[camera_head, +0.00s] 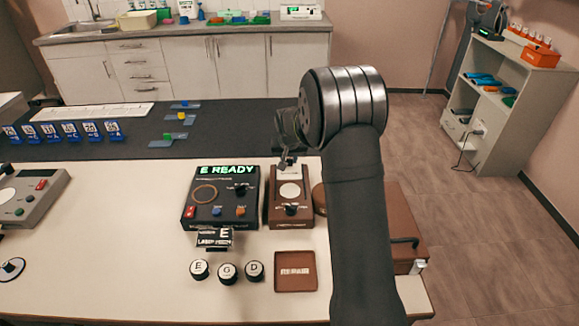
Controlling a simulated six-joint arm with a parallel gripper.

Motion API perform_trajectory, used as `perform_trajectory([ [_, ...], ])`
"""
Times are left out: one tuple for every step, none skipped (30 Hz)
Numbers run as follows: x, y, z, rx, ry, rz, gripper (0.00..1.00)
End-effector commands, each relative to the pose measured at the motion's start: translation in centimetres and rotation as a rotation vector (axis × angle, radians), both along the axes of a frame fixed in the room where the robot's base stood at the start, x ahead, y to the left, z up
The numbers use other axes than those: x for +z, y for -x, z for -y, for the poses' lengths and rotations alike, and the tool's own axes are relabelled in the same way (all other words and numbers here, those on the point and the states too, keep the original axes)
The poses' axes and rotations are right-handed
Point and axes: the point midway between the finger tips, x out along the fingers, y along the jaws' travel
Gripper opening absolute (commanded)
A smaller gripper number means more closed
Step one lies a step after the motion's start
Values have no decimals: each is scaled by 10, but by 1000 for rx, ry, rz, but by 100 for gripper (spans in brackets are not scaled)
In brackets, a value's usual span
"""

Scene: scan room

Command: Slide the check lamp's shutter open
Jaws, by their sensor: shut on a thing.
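The check lamp looks to be the small brown box (273,221) on the white table, right of the black device. A pale round disc (290,191) shows on its top, with a dark knob in front of it. A small light plate, probably the shutter (292,169), is at the box's far end. My gripper (287,160) points down at that far end, closed on what looks like the shutter's edge or tab. The fingertips are small and dark here, so the exact contact is hard to see. My arm covers the area to the right.
The black device (220,198) reads "E READY". Knobs marked E (199,269), G (228,274) and D (254,271) and a brown tray (295,284) lie in front. A brown case (408,225) stands right, partly behind my arm.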

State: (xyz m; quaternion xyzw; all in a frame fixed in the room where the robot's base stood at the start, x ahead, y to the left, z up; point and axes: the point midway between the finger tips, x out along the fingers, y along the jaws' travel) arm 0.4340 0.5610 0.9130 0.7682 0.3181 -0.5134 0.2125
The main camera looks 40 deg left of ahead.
Motion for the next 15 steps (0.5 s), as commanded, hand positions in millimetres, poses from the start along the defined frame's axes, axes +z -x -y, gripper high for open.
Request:
perform_trajectory([
  [0, -2, -3, 0, -1, 1, 0],
  [0, -3, -4, 0, -1, 1, 0],
  [0, -4, -4, 0, -1, 1, 0],
  [0, -4, -5, 0, -2, 1, 0],
  [1, -5, -5, 0, -2, 1, 0],
  [1, -5, -5, 0, -3, 1, 0],
  [1, -5, -5, 0, -3, 1, 0],
  [1, -5, -5, 0, -3, 2, 0],
  [1, -5, -5, 0, -4, 3, 0],
  [1, -5, -5, 0, -4, 3, 0],
  [1, -5, -5, 0, -5, 4, 0],
  [1, -5, -5, 0, -5, 4, 27],
  [1, -5, -5, 0, -5, 4, 33],
  [1, -5, -5, 0, -4, 3, 39],
  [1, -5, -5, 0, -4, 3, 46],
])
